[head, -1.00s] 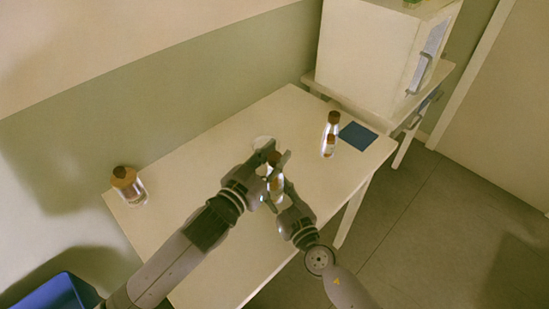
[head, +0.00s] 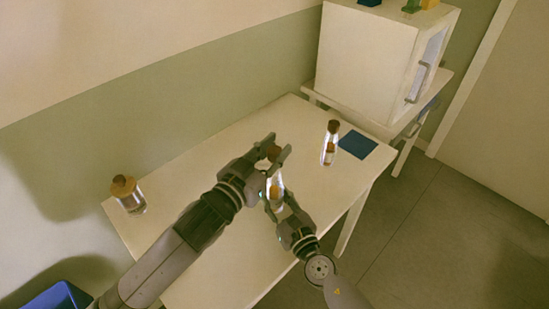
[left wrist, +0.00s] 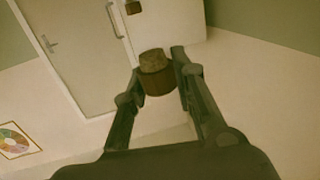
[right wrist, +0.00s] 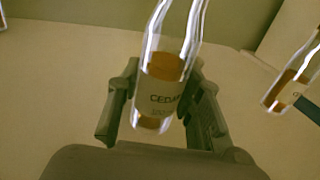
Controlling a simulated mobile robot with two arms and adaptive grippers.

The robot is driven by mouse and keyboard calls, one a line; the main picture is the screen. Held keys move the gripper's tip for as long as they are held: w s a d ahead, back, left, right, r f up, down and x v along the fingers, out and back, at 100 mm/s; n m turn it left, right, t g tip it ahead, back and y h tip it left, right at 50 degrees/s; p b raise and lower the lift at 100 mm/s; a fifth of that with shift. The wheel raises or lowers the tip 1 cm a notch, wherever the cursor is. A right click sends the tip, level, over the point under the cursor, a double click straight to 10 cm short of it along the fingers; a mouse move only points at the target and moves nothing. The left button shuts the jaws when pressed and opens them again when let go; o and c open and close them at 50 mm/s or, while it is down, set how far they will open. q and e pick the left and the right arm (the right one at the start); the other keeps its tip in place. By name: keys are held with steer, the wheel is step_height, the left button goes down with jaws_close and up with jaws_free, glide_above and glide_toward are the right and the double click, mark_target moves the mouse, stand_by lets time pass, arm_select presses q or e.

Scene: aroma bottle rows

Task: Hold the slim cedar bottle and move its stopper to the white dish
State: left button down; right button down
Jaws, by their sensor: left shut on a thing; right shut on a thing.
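The slim cedar bottle (head: 276,187) is clear glass; its label, starting "CEDA", shows in the right wrist view (right wrist: 162,92). My right gripper (head: 275,201) is shut around its lower part and holds it roughly upright. The brown stopper (head: 273,152) is between the fingers of my left gripper (head: 280,152), which is shut on it above the bottle. It also shows in the left wrist view (left wrist: 155,73), apart from any bottle. The white dish cannot be made out now; my left gripper seems to hide it.
Another stoppered bottle (head: 329,143) stands at the right beside a dark blue mat (head: 357,144). A wide bottle with a brown stopper (head: 128,194) stands at the table's left end. A white cabinet (head: 368,60) stands behind. The table's (head: 225,143) middle left is clear.

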arm_select(q)
steer(key=shift+r, duration=0.2)
arm_select(e)
steer(key=c, duration=1)
jaws_free()
steer(key=shift+c, duration=0.2)
